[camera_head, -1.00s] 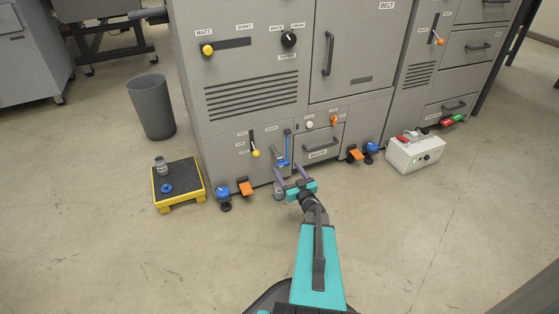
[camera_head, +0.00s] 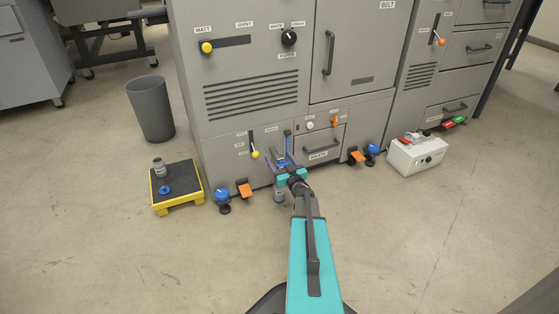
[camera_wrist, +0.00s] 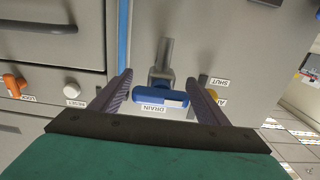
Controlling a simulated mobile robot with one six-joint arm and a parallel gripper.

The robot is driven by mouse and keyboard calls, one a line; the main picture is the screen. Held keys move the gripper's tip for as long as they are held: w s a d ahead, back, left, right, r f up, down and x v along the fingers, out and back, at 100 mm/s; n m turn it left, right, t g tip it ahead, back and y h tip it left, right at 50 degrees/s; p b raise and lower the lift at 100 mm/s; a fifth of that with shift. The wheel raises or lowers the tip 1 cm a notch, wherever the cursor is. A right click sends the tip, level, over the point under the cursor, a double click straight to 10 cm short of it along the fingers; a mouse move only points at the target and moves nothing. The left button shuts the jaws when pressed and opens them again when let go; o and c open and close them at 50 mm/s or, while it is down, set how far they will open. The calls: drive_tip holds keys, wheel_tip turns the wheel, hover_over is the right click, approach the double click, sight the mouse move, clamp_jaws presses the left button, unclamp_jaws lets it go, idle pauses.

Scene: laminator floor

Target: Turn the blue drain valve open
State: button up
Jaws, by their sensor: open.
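The blue drain valve (camera_head: 283,161) is low on the front of the grey machine, largely hidden by my gripper in the head view. In the wrist view, its blue lever (camera_wrist: 158,101) lies crosswise, with a white patch at its right part, beside an upside-down DRAIN label. A grey pipe stub shows behind it. My gripper (camera_wrist: 160,78) is open, with one purple finger on each side of the lever. I see small gaps there and cannot make out firm contact.
A waste drawer (camera_head: 321,148) is to the right, a yellow-knobbed lever (camera_head: 254,153) to the left. Orange pedals (camera_head: 245,190) and blue-topped feet stand along the base. A yellow-edged platform (camera_head: 178,208) is at left.

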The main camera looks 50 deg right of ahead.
drive_tip(key=c, duration=1)
drive_tip(key=shift+c, duration=0.2)
